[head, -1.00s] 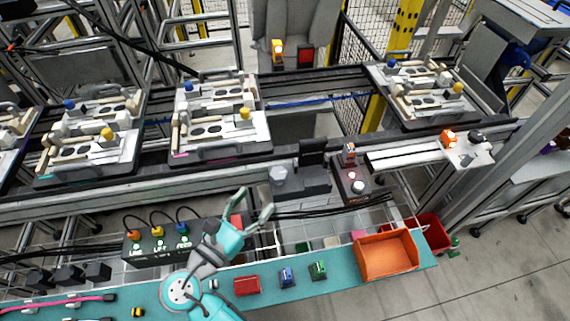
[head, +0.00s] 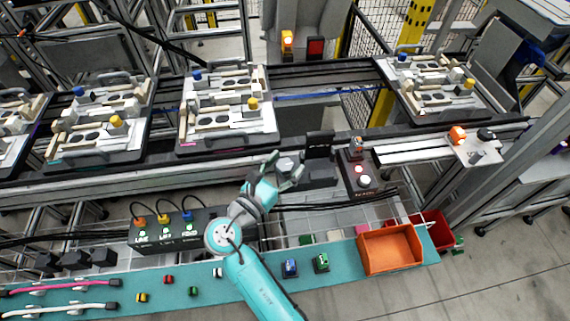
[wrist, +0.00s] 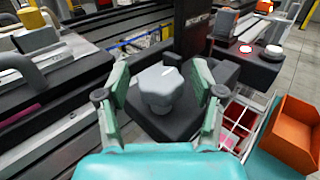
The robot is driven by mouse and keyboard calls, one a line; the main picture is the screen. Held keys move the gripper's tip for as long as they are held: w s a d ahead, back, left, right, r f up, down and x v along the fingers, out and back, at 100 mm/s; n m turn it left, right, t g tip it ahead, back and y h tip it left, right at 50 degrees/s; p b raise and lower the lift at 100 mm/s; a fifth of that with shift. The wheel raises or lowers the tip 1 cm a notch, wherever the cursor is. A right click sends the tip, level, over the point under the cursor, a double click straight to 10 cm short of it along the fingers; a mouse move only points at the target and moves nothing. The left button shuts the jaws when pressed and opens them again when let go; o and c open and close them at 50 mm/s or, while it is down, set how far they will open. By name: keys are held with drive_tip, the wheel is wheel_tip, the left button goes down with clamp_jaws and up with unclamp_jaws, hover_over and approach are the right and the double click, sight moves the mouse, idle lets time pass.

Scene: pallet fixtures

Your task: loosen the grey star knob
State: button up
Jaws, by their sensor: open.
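The grey star knob (wrist: 160,88) stands on a dark block (wrist: 178,124) in the wrist view. In the head view the knob (head: 287,163) sits at the conveyor's front rail, partly behind my gripper. My gripper (head: 289,168) is open. In the wrist view its two green-padded fingers (wrist: 160,82) are on the left and right of the knob, with gaps showing on both sides. I cannot tell how far the fingertips reach down along it.
A black upright bracket (head: 319,145) stands right beside the knob. A control box (head: 357,178) with a red light is further right. Pallets with fixtures (head: 228,110) line the conveyor behind. An orange bin (head: 390,250) stands on the teal shelf at front right.

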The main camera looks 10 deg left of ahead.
drive_tip(key=c, duration=1.2)
drive_tip(key=shift+o, duration=0.2)
drive_tip(key=shift+n+y, duration=0.3)
drive_tip(key=shift+y, duration=0.2)
drive_tip(key=n+t+y, duration=0.1)
drive_tip(key=y, duration=0.1)
drive_tip(key=n+t+y, duration=0.1)
drive_tip(key=n+y, duration=0.1)
drive_tip(key=y, duration=0.1)
drive_tip(key=shift+d+n, duration=0.15)
drive_tip(key=shift+n, duration=0.15)
drive_tip(key=shift+n+y, duration=0.9)
drive_tip(key=shift+y, duration=0.6)
drive_tip(key=shift+n+y, duration=0.9)
drive_tip(key=shift+y, duration=0.6)
drive_tip(key=shift+n+g+y, duration=0.4)
drive_tip(key=shift+n+y, duration=0.5)
drive_tip(key=shift+y, duration=0.4)
drive_tip(key=o, duration=1.2)
drive_tip(key=shift+c, duration=0.2)
